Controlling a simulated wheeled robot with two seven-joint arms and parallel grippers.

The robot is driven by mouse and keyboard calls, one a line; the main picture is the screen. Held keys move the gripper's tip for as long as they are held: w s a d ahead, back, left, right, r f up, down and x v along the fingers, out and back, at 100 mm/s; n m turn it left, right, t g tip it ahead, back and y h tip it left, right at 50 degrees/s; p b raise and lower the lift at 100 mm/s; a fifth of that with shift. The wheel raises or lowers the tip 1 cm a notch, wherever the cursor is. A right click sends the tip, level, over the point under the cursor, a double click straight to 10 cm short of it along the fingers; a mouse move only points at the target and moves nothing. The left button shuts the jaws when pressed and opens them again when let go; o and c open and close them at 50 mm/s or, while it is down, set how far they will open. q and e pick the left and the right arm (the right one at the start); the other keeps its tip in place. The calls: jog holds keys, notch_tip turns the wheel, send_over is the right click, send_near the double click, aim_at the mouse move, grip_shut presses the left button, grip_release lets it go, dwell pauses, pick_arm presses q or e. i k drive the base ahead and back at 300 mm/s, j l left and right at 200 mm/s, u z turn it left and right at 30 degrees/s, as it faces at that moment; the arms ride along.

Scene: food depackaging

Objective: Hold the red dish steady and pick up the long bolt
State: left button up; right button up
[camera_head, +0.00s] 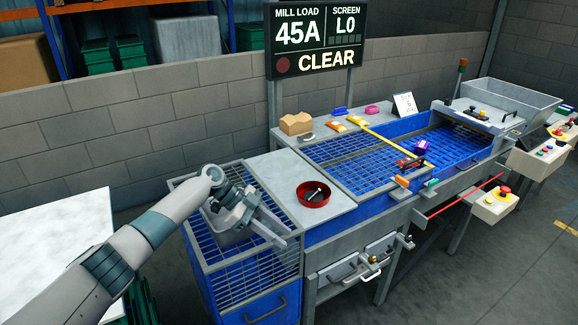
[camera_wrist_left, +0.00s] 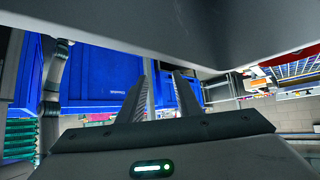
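The red dish (camera_head: 325,203) stands on the grey steel top beside the blue grid. A small grey metal piece (camera_head: 317,193) lies in it and looks like the long bolt, but it is too small to be sure. My left gripper (camera_head: 284,231) is to the left of and nearer than the dish, over the blue wire-mesh bin, apart from the dish. In the left wrist view its two fingers (camera_wrist_left: 164,95) stand apart with nothing between them. My right gripper is not in view.
The mesh-topped blue bin (camera_head: 240,272) is below my left arm. Right of the dish is a blue grid bed (camera_head: 355,160) with a yellow stick and small coloured items. A sign (camera_head: 316,40) stands behind. The steel top around the dish is mostly clear.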

aim_at(317, 190)
jog(key=i, duration=0.9)
